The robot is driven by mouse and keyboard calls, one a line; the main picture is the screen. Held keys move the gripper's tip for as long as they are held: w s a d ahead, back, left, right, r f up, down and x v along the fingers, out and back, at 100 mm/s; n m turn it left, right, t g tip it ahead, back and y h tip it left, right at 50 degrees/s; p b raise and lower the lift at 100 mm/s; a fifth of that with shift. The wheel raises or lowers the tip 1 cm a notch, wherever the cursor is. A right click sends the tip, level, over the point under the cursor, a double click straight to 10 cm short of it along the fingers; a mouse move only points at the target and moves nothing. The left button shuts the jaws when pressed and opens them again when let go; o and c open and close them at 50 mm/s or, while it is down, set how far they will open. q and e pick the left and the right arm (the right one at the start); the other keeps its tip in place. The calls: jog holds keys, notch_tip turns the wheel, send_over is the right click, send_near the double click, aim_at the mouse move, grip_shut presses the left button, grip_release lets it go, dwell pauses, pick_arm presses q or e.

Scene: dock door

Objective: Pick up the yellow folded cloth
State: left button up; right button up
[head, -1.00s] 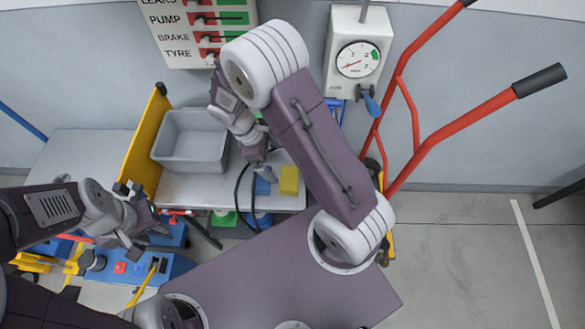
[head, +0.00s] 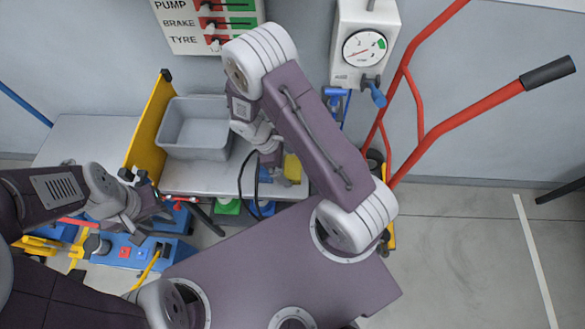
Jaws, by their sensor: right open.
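The yellow folded cloth (head: 292,167) lies near the right end of the light grey bench, partly hidden by my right arm and gripper. My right gripper (head: 277,176) is open, low over the bench just left of the cloth. I cannot tell whether it touches the cloth. My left gripper (head: 150,205) is at the left, in front of the bench and away from the cloth. Its fingers are too unclear to tell open from shut.
A grey bin (head: 194,130) stands on the bench (head: 205,180) beside a yellow upright panel (head: 150,122). A gauge box (head: 365,48) and a switch board (head: 209,22) are on the wall behind. A red hand truck (head: 455,122) stands right.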

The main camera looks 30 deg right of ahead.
aim_at(295, 167)
jog(key=shift+x, duration=0.95)
jog(key=shift+w, duration=0.1)
jog(key=c, duration=1.1)
notch_tip(295, 167, up, 5)
jog(key=p, duration=0.4)
jog(key=shift+p, duration=0.3)
jog(key=s+d+r+p, duration=0.1)
jog(key=s+r+p, duration=0.2)
jog(key=s+r, duration=0.3)
jog(key=s, duration=0.5)
jog(key=shift+s+d, duration=0.25)
jog(key=shift+d, duration=0.05)
